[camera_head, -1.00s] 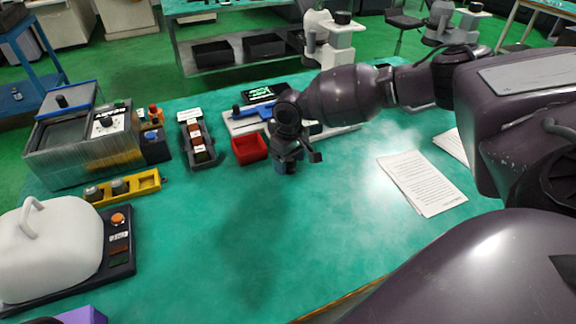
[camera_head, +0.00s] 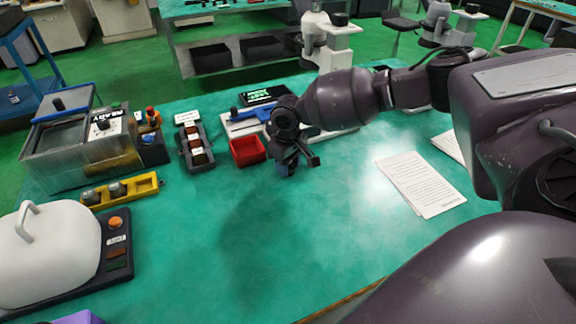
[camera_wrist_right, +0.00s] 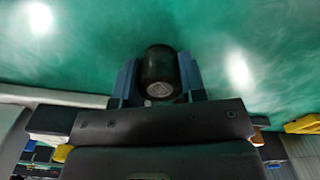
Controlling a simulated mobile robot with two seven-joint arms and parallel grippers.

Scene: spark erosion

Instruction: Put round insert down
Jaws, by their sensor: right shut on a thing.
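My right gripper (camera_head: 284,169) is low over the green table, to the right of the red bin. In the right wrist view its two blue fingers are closed on a dark round insert (camera_wrist_right: 160,68), a short black cylinder with a grey end face. The insert is hidden by the gripper in the head view. Green table surface shows beyond it; I cannot tell whether it touches the table. A yellow rack (camera_head: 147,186) on the left holds two grey round pieces (camera_head: 117,189), and its right end looks empty. My left gripper is not in view.
A metal-sided machine (camera_head: 75,155) and a white-covered unit (camera_head: 45,250) are at the left. Papers (camera_head: 420,184) lie right. The table's front middle (camera_head: 270,240) is clear.

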